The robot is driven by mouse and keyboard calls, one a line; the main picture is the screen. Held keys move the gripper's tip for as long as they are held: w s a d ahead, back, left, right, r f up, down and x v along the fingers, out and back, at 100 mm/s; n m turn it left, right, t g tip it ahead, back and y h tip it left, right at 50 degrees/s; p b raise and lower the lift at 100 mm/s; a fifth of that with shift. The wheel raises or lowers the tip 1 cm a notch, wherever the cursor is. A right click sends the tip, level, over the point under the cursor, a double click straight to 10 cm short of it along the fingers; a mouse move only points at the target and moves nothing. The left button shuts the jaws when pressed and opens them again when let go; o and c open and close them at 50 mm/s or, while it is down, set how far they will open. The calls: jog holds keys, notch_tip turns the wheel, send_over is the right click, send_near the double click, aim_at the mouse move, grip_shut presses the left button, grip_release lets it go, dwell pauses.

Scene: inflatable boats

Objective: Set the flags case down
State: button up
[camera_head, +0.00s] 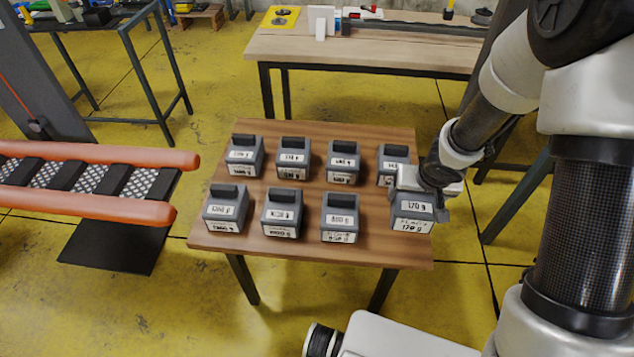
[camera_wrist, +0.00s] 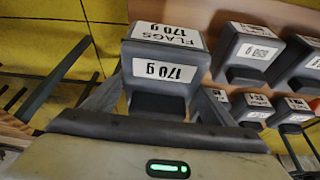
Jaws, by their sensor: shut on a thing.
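The flags case (camera_head: 411,216) is a dark grey box with white labels reading 170 g. It is at the front right corner of the small wooden table (camera_head: 300,251). My gripper (camera_head: 427,190) is shut on the top of the case from above. In the wrist view the flags case (camera_wrist: 164,66) sits upside down in the picture between my gripper's fingers (camera_wrist: 158,105), and its label reads FLAGS 170 g. The case looks upright. I cannot tell whether its base touches the tabletop.
A workbench (camera_head: 370,50) stands behind, with open yellow floor between.

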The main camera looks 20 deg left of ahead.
jog(key=shift+w+a+r+n+b, duration=0.1)
jog(key=shift+w+a+n+b, duration=0.25)
jog(key=shift+a+b, duration=0.5)
notch_tip(320, 180, down, 10)
jog(key=b, duration=0.7)
jog(key=shift+f, duration=0.2)
jog(key=o, duration=1.1)
jog(key=shift+o, duration=0.2)
jog(key=shift+r, duration=0.1)
